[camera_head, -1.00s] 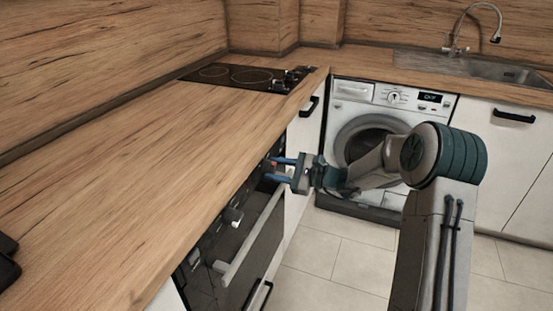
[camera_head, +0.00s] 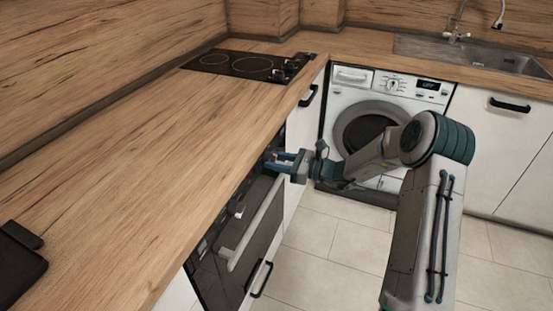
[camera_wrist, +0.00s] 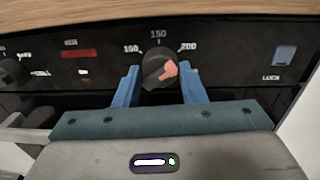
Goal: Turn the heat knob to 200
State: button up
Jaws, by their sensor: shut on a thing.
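The heat knob (camera_wrist: 152,66) is dark and round, with a pinkish-red pointer on its right side. White marks 100, 150 and 200 (camera_wrist: 187,47) arc above it on the black oven panel (camera_wrist: 225,60). The pointer lies below and left of the 200 mark. My gripper (camera_wrist: 160,86) has a blue finger on each side of the knob and is shut on it. In the head view my gripper (camera_head: 272,158) reaches the oven front under the counter edge; the knob is hidden there.
A lock button (camera_wrist: 284,55) is right of the knob, a red display (camera_wrist: 80,54) left. The oven handle (camera_head: 250,230) runs below the panel. The wooden counter (camera_head: 150,150) overhangs above; a washing machine (camera_head: 380,115) stands behind my arm. Floor at right is clear.

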jog(key=shift+d, duration=0.1)
jog(key=o, duration=1)
jog(key=v, duration=1.3)
jog(key=shift+d, duration=0.4)
